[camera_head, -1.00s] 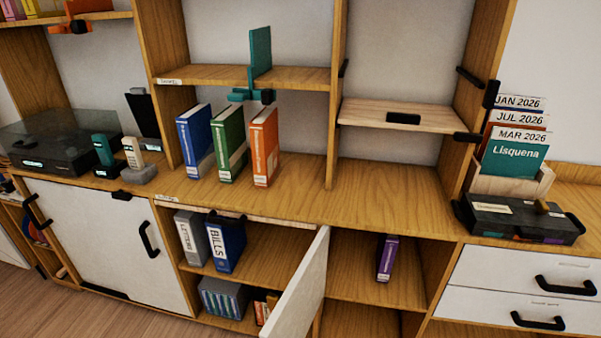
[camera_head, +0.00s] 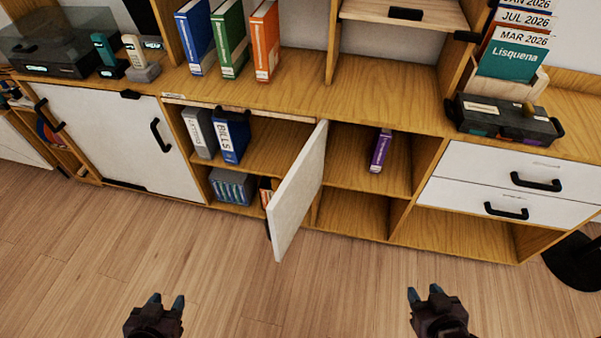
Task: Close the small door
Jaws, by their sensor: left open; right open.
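The small white door (camera_head: 300,192) stands open, swung out from the lower cabinet, with its hinge side at the middle upright. A bit of its dark handle (camera_head: 268,229) shows at its outer edge; the rest is hidden. The open compartment (camera_head: 262,150) to its left holds binders and boxes. My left gripper (camera_head: 166,302) is open and empty over the floor, at the lower left, in front of the cabinet. My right gripper (camera_head: 424,294) is open and empty over the floor, at the lower right of the door. Neither gripper touches the door.
A larger white door (camera_head: 112,138) on the left is shut. White drawers (camera_head: 500,184) are shut on the right. A blue binder (camera_head: 232,138) and a purple book (camera_head: 380,151) stand on inner shelves. A dark round base (camera_head: 578,262) stands at right. The wooden floor (camera_head: 340,275) in front is clear.

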